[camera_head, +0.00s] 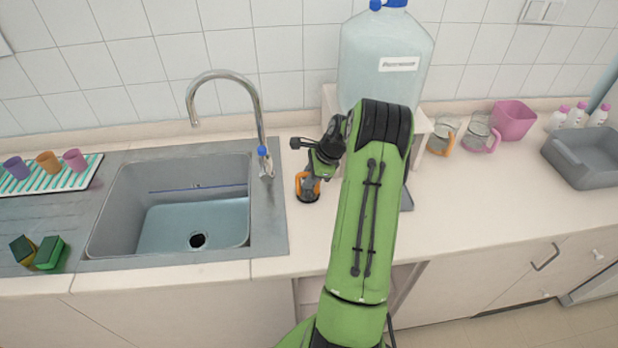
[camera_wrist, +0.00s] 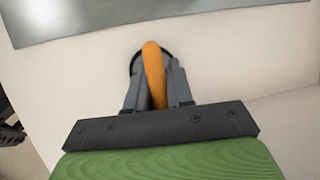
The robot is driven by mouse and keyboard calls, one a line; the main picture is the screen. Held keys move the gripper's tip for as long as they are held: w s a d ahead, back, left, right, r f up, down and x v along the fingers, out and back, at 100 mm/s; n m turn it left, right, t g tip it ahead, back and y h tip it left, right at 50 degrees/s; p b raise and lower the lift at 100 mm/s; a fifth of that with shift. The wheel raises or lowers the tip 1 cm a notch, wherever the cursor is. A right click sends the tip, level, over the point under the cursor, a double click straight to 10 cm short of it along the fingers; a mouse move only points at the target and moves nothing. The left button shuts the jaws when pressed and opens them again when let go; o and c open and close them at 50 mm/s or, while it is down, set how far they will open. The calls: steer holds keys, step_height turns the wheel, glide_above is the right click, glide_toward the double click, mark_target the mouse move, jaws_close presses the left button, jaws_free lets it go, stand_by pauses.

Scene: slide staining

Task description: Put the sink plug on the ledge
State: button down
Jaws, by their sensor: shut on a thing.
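The sink plug (camera_head: 308,196) has a dark round base and an orange grip. It is over the pale counter just right of the sink, and I cannot tell if it touches the surface. My gripper (camera_head: 311,184) is shut on the orange grip. In the wrist view the plug's orange grip (camera_wrist: 153,75) stands between the two grey fingers of my gripper (camera_wrist: 157,85), and most of the dark base is hidden behind them. A low pale ledge (camera_head: 285,124) runs along the tiled wall behind the sink.
The grey sink (camera_head: 120,215) with its open drain and curved tap (camera_head: 262,110) is to the left. A large water bottle (camera_head: 385,65) on a pale stand (camera_head: 328,100) is behind my arm. Jugs (camera_head: 442,138) and a pink container (camera_head: 513,120) stand to the right.

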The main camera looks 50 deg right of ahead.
steer(key=c, duration=1)
jaws_free()
steer(key=p+v, duration=0.2)
steer(key=v, duration=1)
steer(key=a+r+n+h, duration=0.1)
steer(key=a+r+n, duration=0.3)
steer(key=a, duration=0.3)
steer(key=w+a+r+n+g, duration=0.1)
steer(key=a+r+n, duration=0.3)
steer(key=a, duration=0.3)
steer(key=a+r+n+h, duration=0.1)
steer(key=a+r+n, duration=0.25)
steer(key=a, duration=0.45)
steer(key=s+a+n+t, duration=0.2)
steer(key=s+a+n, duration=1.1)
steer(key=s, duration=0.3)
steer(key=shift+s+r+n, duration=0.15)
steer(key=shift+r+n, duration=0.3)
steer(key=shift+n, duration=0.1)
